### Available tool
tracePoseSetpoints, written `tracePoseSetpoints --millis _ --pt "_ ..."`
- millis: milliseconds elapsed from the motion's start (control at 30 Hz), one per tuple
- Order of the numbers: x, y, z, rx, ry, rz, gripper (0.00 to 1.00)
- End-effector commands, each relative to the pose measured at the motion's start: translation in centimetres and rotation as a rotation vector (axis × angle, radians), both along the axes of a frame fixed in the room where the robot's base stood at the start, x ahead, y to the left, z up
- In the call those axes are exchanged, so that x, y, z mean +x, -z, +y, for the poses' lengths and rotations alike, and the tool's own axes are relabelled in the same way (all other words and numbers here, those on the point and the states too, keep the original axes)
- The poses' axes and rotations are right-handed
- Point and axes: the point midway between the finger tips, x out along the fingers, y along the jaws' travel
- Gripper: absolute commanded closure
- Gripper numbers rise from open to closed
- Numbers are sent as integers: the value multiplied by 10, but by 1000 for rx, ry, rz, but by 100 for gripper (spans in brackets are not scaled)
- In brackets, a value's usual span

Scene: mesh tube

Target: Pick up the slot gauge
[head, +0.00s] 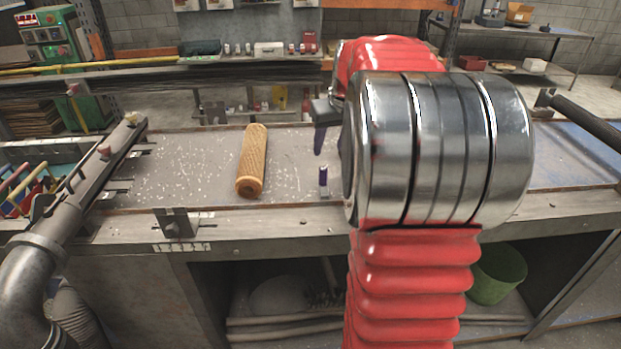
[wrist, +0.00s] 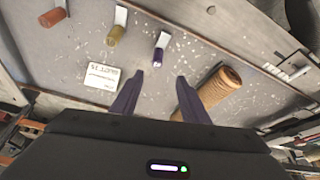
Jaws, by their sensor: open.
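My gripper (wrist: 160,77) is open and empty, its two dark purple fingers apart above the bench. In the head view my gripper (head: 328,143) is partly hidden behind my own arm. A small piece with a purple end and a pale flat part (wrist: 159,54) lies just beyond the fingertips in the wrist view. It also shows in the head view (head: 323,182), right of the tan mesh tube. Similar pieces with an amber end (wrist: 114,36) and a dark red end (wrist: 52,17) lie farther left in the wrist view. I cannot tell which is the slot gauge.
The mesh tube (head: 252,160) lies on the bench (head: 190,165), and shows beside the right finger in the wrist view (wrist: 218,86). A white printed card (wrist: 102,77) lies left of the fingers. A clamp (head: 177,224) sits on the bench's front edge. Pale flecks cover the benchtop.

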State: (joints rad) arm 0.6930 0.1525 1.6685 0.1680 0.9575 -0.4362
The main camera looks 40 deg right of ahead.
Motion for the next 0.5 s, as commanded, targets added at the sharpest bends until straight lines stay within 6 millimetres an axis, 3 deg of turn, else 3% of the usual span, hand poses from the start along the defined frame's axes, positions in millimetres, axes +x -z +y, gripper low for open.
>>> tracePoseSetpoints --millis 500 --pt "2 8 -7 1 4 2 58"
